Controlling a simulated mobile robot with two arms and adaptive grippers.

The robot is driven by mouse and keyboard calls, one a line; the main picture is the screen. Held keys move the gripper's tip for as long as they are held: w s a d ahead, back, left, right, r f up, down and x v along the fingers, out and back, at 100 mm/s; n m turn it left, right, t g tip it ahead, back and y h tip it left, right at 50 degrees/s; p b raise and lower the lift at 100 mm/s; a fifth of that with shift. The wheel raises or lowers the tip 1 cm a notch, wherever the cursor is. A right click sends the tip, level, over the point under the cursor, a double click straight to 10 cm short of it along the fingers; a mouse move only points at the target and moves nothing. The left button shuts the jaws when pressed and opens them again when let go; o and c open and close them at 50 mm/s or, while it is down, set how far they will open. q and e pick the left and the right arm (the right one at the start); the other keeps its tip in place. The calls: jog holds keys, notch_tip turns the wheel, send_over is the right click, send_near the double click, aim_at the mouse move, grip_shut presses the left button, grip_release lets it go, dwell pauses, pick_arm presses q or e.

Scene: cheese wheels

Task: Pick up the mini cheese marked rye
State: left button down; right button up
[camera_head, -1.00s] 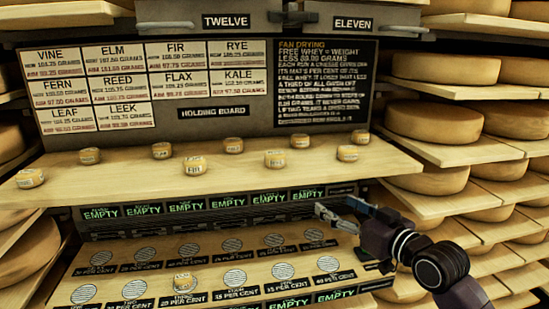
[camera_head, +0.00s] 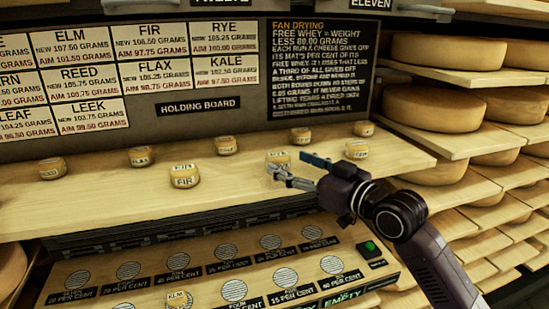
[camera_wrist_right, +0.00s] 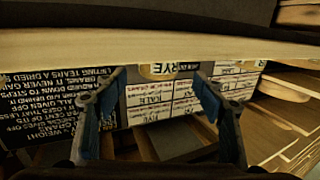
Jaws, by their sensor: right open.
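The mini cheese marked rye (camera_wrist_right: 165,71) shows in the right wrist view, at the edge of the pale shelf and between the fingers in the picture. In the head view, a small yellow cheese (camera_head: 278,157) stands right by my right gripper (camera_head: 289,164); its label is hard to read there. My right gripper is open, with its two fingers (camera_wrist_right: 160,92) apart and nothing held. Its fingertips are just in front of that cheese, and I cannot tell whether they touch it. My left gripper is not in view.
Several other mini cheeses stand on the wooden shelf (camera_head: 100,205), among them fir (camera_head: 184,176) to the left. A cheese marked elm (camera_head: 178,300) sits on the lower board (camera_head: 205,255). Large wheels (camera_head: 430,109) fill the racks at right.

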aim_at(287, 162)
jog(key=shift+w+a+r+p, duration=0.15)
jog(key=shift+w+a+p, duration=0.3)
jog(key=shift+w+p, duration=0.1)
jog(key=x, duration=0.2)
jog(key=p+x, duration=0.1)
jog(key=shift+w+a+f, duration=0.15)
jog(key=shift+w+f, duration=0.15)
jog(key=shift+w+a, duration=0.15)
jog(key=shift+f, duration=0.1)
jog(key=c, duration=1.3)
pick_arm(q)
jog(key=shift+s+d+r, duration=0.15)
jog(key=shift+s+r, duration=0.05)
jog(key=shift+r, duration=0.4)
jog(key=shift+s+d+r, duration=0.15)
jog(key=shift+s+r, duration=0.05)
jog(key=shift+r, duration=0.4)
